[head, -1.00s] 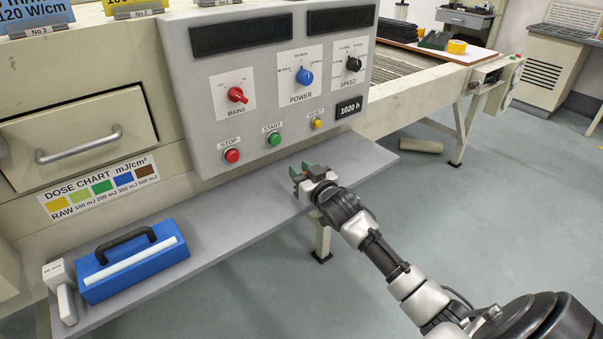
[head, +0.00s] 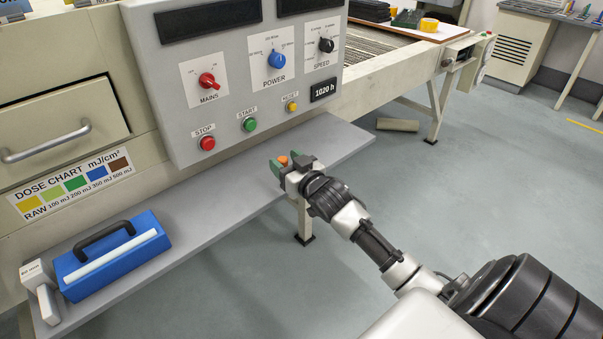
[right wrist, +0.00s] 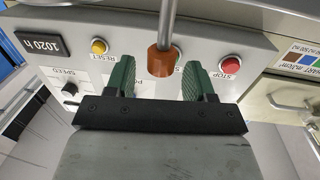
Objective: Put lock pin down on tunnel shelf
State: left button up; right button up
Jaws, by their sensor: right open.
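The lock pin has an orange-brown head (right wrist: 160,61) and a thin metal shaft. In the head view its orange head (head: 283,160) shows between the green fingers of my right gripper (head: 286,165), over the front part of the grey shelf (head: 337,140). In the right wrist view the right gripper (right wrist: 157,75) is open around the pin head, with a gap on each side. The shaft runs out of the top of that view. Whether the pin's end touches the shelf is hidden. My left gripper is not in view.
The control panel (head: 222,110) stands just behind the pin, with the START button (head: 249,125) and RESET button (head: 292,106) close by. The shelf between is clear.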

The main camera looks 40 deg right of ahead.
jog(key=s, duration=0.8)
jog(key=s+a+f+g, duration=0.2)
jog(key=s+f+g, duration=0.1)
jog(key=f, duration=0.7)
jog(key=s+a+f+g, duration=0.2)
jog(key=s+f+g, duration=0.15)
jog(key=f, duration=0.55)
jog(key=s+a+f+g, duration=0.2)
jog(key=s+f+g, duration=0.15)
jog(key=f, duration=0.65)
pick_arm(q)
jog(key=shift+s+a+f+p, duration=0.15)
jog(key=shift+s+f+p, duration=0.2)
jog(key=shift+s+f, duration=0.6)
pick_arm(e)
jog(key=s+a+f+n+g, duration=0.1)
jog(key=s+a+f+g, duration=0.2)
jog(key=s+a+f, duration=0.2)
jog(key=s+a+f+n+g, duration=0.1)
jog(key=s+a+f+g, duration=0.2)
jog(key=s+f, duration=0.6)
jog(key=s+a, duration=0.2)
jog(key=s, duration=0.2)
jog(key=shift+y, duration=0.3)
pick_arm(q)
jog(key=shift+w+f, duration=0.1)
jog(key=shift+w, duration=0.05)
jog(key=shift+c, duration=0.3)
